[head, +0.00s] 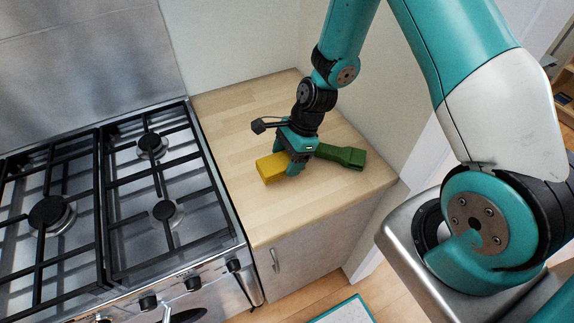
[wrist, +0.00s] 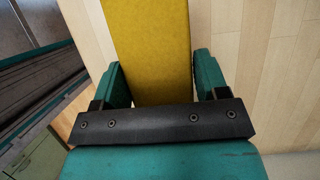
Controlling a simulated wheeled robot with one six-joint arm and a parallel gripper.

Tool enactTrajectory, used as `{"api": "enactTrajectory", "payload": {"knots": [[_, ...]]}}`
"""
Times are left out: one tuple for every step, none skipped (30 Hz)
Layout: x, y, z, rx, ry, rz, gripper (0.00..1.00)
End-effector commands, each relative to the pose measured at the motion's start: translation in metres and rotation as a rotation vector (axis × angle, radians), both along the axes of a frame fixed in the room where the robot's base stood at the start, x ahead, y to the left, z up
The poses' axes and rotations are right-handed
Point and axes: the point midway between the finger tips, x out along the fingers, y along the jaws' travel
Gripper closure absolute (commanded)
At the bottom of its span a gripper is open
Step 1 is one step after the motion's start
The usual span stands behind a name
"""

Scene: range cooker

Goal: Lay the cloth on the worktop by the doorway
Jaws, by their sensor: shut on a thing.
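The cloth (head: 270,168) looks like a thick yellow folded strip and is at the middle of the wooden worktop (head: 245,120) beside the cooker. My gripper (head: 285,163) points down over it, with a finger on either side, shut on it. In the wrist view the yellow cloth (wrist: 152,40) runs up between the two fingers (wrist: 155,85). It is at or very near the worktop surface; I cannot tell whether it rests there. Part of the cloth is hidden by my gripper.
A dark green object (head: 342,156) with a wider end lies on the worktop just right of my gripper. The gas cooker (head: 150,185) with black grates adjoins the worktop on the left. The back left of the worktop is clear, and its front has bare room.

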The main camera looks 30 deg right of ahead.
Motion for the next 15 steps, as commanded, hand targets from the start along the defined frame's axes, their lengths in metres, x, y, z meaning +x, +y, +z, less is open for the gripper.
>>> {"api": "enactTrajectory", "payload": {"knots": [[0.000, 0.000, -0.006, 0.001, 0.003, -0.001, 0.56], [0.001, 0.000, -0.009, 0.001, 0.001, -0.002, 0.56], [0.001, -0.001, -0.012, 0.001, 0.000, -0.002, 0.56], [0.001, -0.001, -0.014, 0.001, 0.000, -0.002, 0.56], [0.001, -0.001, -0.016, 0.001, 0.000, -0.002, 0.56], [0.000, -0.001, -0.019, 0.000, 0.001, -0.002, 0.56], [0.000, -0.001, -0.022, 0.000, 0.001, -0.002, 0.56], [0.000, -0.001, -0.026, 0.000, 0.001, -0.003, 0.56], [0.000, -0.001, -0.032, 0.001, 0.002, -0.002, 0.56], [0.000, -0.001, -0.036, 0.001, 0.002, -0.002, 0.56], [0.000, -0.001, -0.040, 0.001, 0.003, -0.002, 0.56], [0.000, -0.001, -0.044, 0.001, 0.001, -0.003, 0.56], [0.000, -0.001, -0.047, 0.001, 0.000, -0.003, 0.56], [0.000, -0.001, -0.049, 0.001, 0.000, -0.003, 0.56], [0.001, -0.001, -0.051, 0.001, -0.001, -0.003, 0.56]]}}
